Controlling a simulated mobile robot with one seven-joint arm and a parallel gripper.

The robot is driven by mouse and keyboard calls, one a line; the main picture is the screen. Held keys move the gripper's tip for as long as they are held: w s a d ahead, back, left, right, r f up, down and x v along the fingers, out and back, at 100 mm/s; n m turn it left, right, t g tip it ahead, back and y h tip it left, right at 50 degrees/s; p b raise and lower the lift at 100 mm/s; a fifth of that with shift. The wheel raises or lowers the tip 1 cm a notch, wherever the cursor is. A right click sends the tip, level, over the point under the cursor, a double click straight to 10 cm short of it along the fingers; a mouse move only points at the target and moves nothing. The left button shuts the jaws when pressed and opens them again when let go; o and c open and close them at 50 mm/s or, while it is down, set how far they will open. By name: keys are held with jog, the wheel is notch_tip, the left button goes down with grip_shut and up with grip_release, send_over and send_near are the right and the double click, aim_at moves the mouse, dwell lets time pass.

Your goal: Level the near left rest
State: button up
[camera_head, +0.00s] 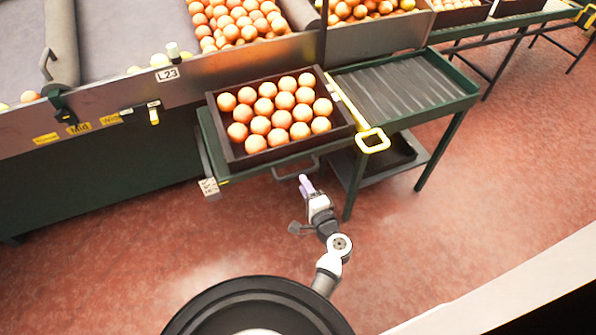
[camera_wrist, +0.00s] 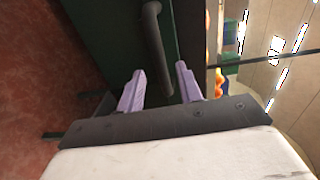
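The near left rest (camera_head: 204,122) is a green-edged shelf at the sorting line, in the head view. A dark crate (camera_head: 229,153) of oranges stands on it, covering most of its top. A dark handle (camera_head: 296,170) hangs at its front edge. My gripper (camera_head: 306,182) is just below and in front of this handle, its lilac fingers pointing up toward the shelf. In the wrist view, my gripper (camera_wrist: 160,72) is open, its fingers apart and empty. A dark curved bar (camera_wrist: 153,30), apparently the handle, lies ahead between the finger lines. I cannot tell the shelf's exact tilt.
A lower shelf (camera_head: 375,170) and a table leg (camera_head: 354,188) are right of my arm. The red floor (camera_head: 480,190) is clear at right.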

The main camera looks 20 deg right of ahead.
aim_at(298, 173)
jog(key=w, duration=0.5)
jog(key=shift+w+a+f+p, duration=0.1)
jog(key=shift+w+f+p, duration=0.1)
jog(key=shift+w+p, duration=0.2)
grip_shut()
